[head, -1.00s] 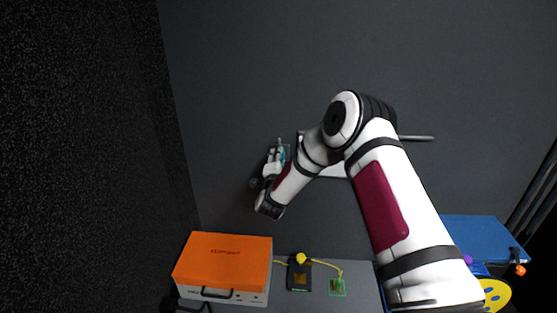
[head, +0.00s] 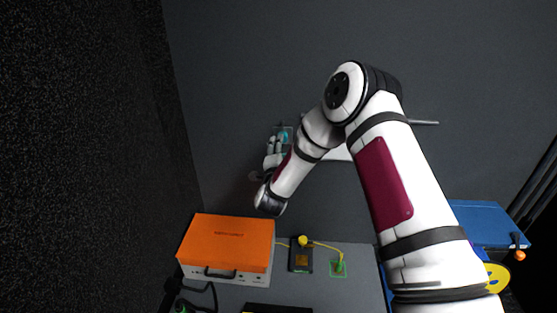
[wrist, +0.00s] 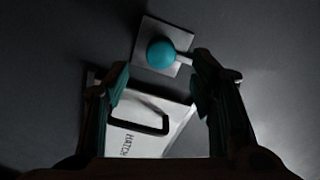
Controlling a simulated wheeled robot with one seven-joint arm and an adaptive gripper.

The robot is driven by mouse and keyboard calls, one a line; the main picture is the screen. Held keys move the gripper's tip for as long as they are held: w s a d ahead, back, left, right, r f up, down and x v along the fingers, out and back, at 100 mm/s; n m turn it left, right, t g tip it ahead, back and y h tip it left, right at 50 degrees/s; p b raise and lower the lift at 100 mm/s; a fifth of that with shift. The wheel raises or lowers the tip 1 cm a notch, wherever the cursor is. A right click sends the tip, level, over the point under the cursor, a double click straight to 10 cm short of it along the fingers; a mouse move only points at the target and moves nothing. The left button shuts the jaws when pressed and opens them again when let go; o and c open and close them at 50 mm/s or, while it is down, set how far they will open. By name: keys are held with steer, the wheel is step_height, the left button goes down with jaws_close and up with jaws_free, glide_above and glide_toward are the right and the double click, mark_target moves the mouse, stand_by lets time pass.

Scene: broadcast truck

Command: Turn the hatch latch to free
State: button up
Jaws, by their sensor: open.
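The hatch latch shows in the wrist view as a round teal knob (wrist: 162,53) on a square grey plate, with a short grey bar running right from the knob behind the right finger. Below it is a pale hatch panel (wrist: 180,112) with a black handle (wrist: 140,122) and the printed word HATCH. My gripper (wrist: 161,85) is open and empty. Its fingers stand apart on either side, below the knob in the picture; contact with the latch cannot be told. In the head view my gripper (head: 273,150) is at the wall beside the teal latch (head: 285,134), which it partly hides.
An orange-topped case (head: 228,242) stands on the grey bench (head: 340,292) below my gripper. A black device with a yellow knob (head: 302,242) and a small green-edged board (head: 338,268) lie beside it. A blue box (head: 487,222) is at right. My arm covers much of the hatch.

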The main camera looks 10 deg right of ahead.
steer(key=v, duration=0.7)
steer(key=shift+w+d+r, duration=0.1)
